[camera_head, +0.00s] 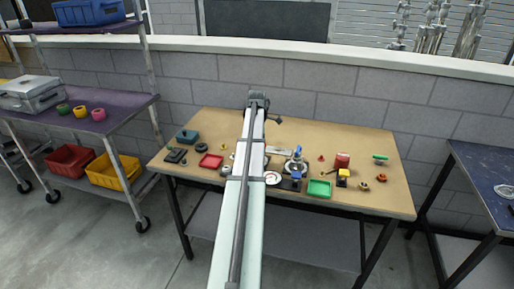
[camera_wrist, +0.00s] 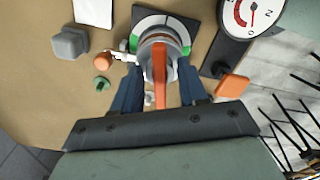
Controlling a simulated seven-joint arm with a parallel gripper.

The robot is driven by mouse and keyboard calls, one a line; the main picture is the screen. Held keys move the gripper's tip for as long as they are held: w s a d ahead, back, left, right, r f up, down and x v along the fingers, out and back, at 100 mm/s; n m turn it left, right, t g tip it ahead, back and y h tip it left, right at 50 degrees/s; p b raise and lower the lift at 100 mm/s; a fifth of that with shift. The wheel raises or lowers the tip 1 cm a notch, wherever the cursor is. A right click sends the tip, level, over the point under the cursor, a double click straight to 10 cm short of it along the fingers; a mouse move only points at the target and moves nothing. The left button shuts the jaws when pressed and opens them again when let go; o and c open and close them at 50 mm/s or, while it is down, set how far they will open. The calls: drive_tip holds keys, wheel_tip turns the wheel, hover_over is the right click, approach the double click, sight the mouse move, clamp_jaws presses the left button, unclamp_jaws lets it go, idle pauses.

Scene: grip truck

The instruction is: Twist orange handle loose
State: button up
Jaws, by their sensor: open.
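The orange handle (camera_wrist: 160,76) shows in the wrist view, upright in the picture on a round grey valve-like part (camera_wrist: 175,35). That part sits over a dial plate (camera_wrist: 135,22) with white and green sectors. My gripper (camera_wrist: 159,84) is open, with one dark blue finger on each side of the handle. Gaps show between the fingers and the handle, and I cannot make out any contact. In the head view my arm covers this part of the table, so the handle and the fingertips are hidden there.
A gauge (camera_wrist: 252,12) on a dark plate stands right of the dial. An orange block (camera_wrist: 231,86), a grey knob (camera_wrist: 70,43) and a green knob (camera_wrist: 101,83) are close by. In the head view, the wooden table (camera_head: 378,152) carries a red tray (camera_head: 211,161) and green tray (camera_head: 319,188).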

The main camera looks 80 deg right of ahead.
drive_tip(key=shift+r, duration=3.75)
